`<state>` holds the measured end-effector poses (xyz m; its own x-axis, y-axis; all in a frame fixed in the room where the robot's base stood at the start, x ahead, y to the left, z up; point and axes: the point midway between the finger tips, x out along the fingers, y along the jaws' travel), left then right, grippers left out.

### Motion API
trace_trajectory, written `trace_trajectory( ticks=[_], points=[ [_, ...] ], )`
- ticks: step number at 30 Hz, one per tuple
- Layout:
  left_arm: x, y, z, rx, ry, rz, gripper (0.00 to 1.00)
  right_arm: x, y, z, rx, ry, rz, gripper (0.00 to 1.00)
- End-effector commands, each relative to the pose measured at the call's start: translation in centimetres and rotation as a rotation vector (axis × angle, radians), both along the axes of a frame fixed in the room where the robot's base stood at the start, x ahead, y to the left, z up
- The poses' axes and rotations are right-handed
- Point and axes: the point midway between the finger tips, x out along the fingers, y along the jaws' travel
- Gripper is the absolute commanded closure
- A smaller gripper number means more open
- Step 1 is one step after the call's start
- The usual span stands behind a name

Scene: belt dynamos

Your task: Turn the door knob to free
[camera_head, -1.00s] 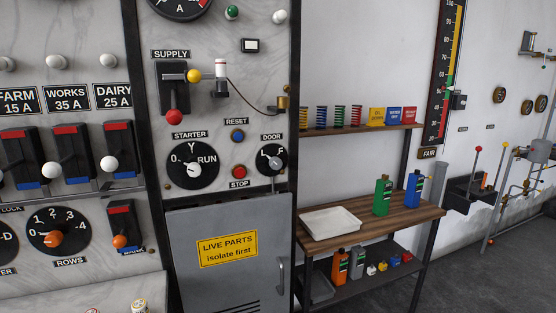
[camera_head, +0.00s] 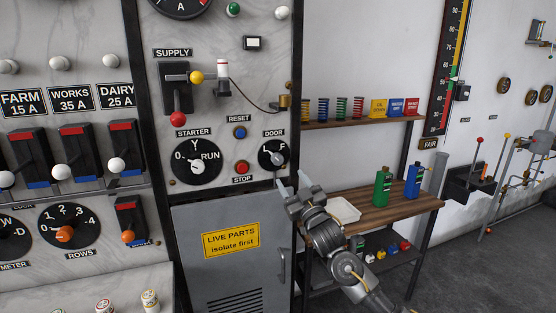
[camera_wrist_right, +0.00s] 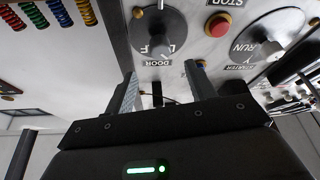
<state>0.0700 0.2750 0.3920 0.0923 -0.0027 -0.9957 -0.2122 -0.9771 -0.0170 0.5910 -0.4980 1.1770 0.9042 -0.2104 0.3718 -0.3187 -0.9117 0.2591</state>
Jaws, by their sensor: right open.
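My right gripper (camera_head: 292,183) is open and empty, just below and right of the dial. In the right wrist view the knob (camera_wrist_right: 155,42) shows upside down beyond the open fingertips (camera_wrist_right: 160,76), apart from them. My left gripper is not in view.
The red STOP button (camera_head: 242,167) and the STARTER dial (camera_head: 196,162) are left of the knob. Below is a grey cabinet door (camera_head: 205,275) with a yellow warning sign. A wooden bench (camera_head: 405,206) with green and blue bottles stands to the right.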

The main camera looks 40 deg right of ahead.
Motion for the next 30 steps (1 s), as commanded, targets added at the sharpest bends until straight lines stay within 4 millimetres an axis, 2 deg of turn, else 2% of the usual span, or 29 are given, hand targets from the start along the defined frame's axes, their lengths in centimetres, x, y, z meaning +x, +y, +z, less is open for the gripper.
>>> trace_trajectory(
  ticks=[5,12,18,24,30],
  points=[
    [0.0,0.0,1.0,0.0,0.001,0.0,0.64,1.9,-0.5,1.1,0.001,-0.001,-0.002,0.45],
    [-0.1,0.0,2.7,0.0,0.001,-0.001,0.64,6.1,-1.5,2.8,0.001,0.001,-0.002,0.45],
    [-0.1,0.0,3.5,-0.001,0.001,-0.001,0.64,8.6,-2.0,3.6,0.002,0.001,-0.001,0.45],
    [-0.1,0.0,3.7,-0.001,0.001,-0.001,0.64,9.6,-2.2,3.8,0.002,0.003,0.0,0.45],
    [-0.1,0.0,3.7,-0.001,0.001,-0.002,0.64,9.6,-2.2,3.8,0.0,0.002,0.0,0.45]
  ],
)
